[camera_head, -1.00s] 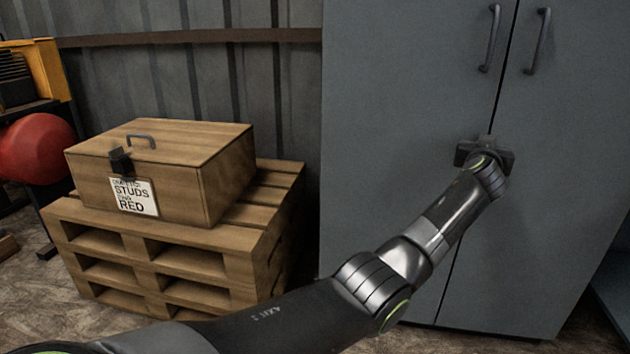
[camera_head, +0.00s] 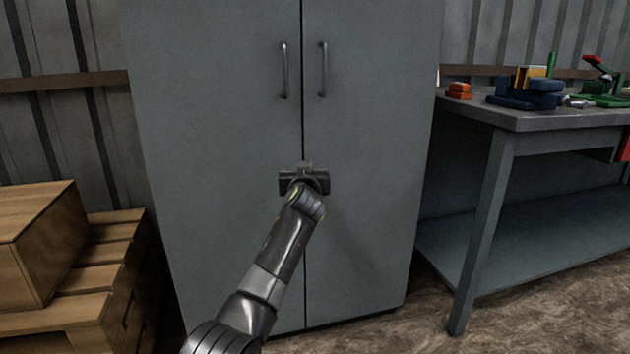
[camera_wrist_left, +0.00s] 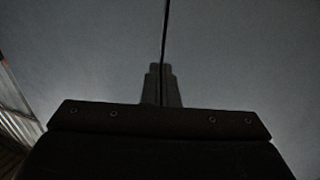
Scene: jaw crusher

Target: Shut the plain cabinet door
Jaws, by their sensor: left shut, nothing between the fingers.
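The plain grey cabinet has two doors, a left door (camera_head: 215,130) and a right door (camera_head: 375,130), each with a dark upright handle near the middle seam. Both doors look flush, with only a thin dark line between them. My left gripper (camera_head: 305,168) is in front of the seam, below the handles, and is shut and empty. In the left wrist view its closed fingers (camera_wrist_left: 162,85) point at the seam, close to the door faces; I cannot tell whether they touch. My right gripper is not in view.
A wooden box (camera_head: 40,240) on stacked pallets (camera_head: 120,255) stands at the left. A metal workbench (camera_head: 540,122) with coloured parts on top stands at the right, its leg near the cabinet. Some floor is open in front of the bench.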

